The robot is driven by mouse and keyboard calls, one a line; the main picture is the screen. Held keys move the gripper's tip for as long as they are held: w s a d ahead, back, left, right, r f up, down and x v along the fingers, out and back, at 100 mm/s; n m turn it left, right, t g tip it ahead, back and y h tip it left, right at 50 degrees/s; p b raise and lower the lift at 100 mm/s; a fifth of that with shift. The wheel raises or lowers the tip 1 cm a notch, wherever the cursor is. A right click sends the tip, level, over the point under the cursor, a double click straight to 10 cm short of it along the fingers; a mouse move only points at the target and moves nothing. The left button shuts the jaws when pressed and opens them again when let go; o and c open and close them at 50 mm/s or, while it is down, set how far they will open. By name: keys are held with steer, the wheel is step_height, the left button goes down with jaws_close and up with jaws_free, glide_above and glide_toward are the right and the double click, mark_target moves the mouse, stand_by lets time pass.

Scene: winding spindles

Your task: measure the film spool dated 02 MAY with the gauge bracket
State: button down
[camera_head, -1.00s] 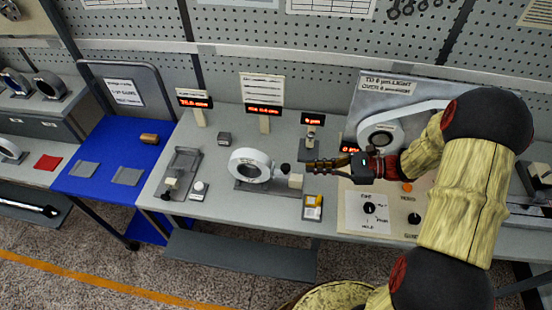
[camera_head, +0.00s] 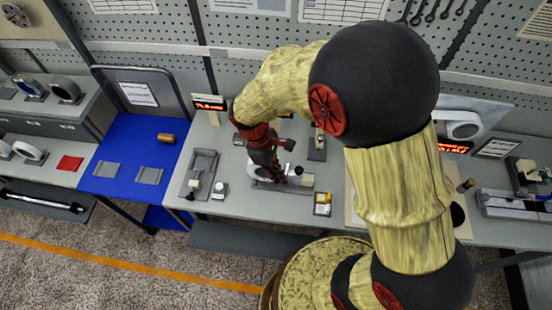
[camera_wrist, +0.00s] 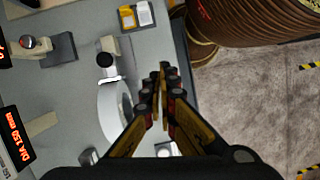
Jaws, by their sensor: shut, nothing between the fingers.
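My gripper (camera_head: 285,177) points down over the white ring-shaped bracket (camera_head: 257,170) on its grey base, and partly hides it. In the wrist view, my gripper's fingers (camera_wrist: 164,72) are together with nothing between them, beside the white ring (camera_wrist: 112,103) and its black knob (camera_wrist: 104,60). I cannot tell whether they touch it. Ring-shaped spools (camera_head: 66,90) stand on the grey shelf at left, with a pale one (camera_head: 30,152) lower down. No 02 MAY date is readable, so I cannot tell which spool is meant.
A blue table (camera_head: 120,145) holds grey pads and a small brown piece (camera_head: 166,138). A grey slide fixture (camera_head: 200,175) and a yellow-and-grey box (camera_head: 322,205) flank the bracket. Red-lit displays (camera_head: 208,105) stand behind. My arm covers much of the right bench.

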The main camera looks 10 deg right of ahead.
steer(key=w+d+n+t, duration=0.1)
steer(key=w+n+t, duration=0.2)
steer(key=w+n, duration=0.4)
steer(key=shift+h, duration=0.3)
steer(key=b+x, duration=0.1)
steer(key=x, duration=0.9)
steer(key=shift+s+d+f, duration=0.1)
steer(key=shift+d+f, duration=0.1)
steer(key=shift+f, duration=0.1)
steer(key=shift+s+d, duration=0.1)
steer(key=shift+d, duration=0.5)
steer(key=shift+r+p, duration=0.1)
steer(key=shift+p, duration=0.2)
step_height(320, 180, up, 9)
steer(key=p, duration=0.8)
glide_above(286, 173)
steer(key=a, duration=0.2)
steer(key=shift+s+a+r, duration=0.1)
steer(key=shift+s, duration=0.1)
